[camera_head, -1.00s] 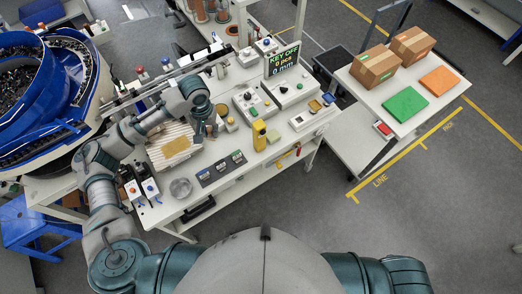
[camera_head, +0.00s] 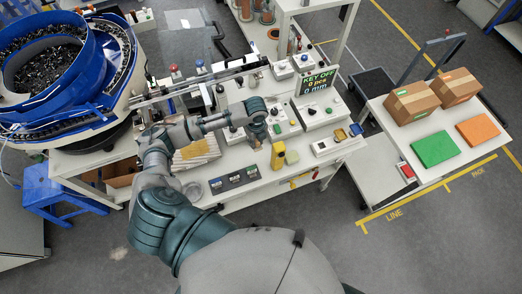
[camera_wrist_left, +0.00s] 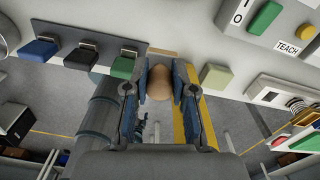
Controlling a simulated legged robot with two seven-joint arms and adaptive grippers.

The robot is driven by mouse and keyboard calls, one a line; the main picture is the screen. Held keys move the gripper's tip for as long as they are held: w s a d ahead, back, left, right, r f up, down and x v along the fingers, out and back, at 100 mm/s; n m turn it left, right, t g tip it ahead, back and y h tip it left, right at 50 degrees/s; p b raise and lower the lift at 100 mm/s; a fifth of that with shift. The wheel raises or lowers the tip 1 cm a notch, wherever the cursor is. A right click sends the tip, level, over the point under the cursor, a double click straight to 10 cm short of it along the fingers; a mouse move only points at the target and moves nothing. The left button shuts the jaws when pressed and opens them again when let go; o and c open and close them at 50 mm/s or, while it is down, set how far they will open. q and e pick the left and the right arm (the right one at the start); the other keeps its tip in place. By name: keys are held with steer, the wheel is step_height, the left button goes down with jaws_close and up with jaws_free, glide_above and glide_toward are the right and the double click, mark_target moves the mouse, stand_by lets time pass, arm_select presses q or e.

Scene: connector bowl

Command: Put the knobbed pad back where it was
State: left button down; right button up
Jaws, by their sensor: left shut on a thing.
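My left gripper (camera_head: 257,141) hangs over the middle of the white bench (camera_head: 225,199), just left of a yellow upright object (camera_head: 278,156). In the wrist view, my left gripper (camera_wrist_left: 159,80) is shut on a rounded tan-brown knob (camera_wrist_left: 158,84), gripped between its two fingers. I take this to be the knobbed pad's knob; the pad's underside is hidden. The knob is too small to make out in the head view. My right gripper is not in view.
A dark strip (camera_head: 236,180) with black, blue and green blocks lies at the bench's front. A pale green block (camera_head: 292,157) stands beside the yellow object. Control boxes (camera_head: 321,110) stand behind. A ribbed tray with a yellow patch (camera_head: 196,149) is partly behind my arm.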

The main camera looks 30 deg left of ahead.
arm_select(q)
steer(key=shift+m, duration=0.3)
steer(key=f, duration=0.5)
steer(key=shift+d+f, duration=0.2)
steer(key=shift+f, duration=0.05)
steer(key=shift+d+f, duration=0.2)
steer(key=shift+f, duration=0.45)
step_height(320, 180, down, 3)
steer(key=shift+a+f, duration=0.1)
steer(key=shift+f, duration=0.05)
steer(key=shift+a, duration=0.3)
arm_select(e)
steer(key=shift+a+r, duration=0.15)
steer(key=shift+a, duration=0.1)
arm_select(q)
steer(key=c, duration=1.1)
jaws_free()
steer(key=shift+o, duration=0.7)
steer(key=shift+d, duration=0.15)
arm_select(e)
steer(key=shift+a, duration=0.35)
arm_select(q)
steer(key=shift+d, duration=0.1)
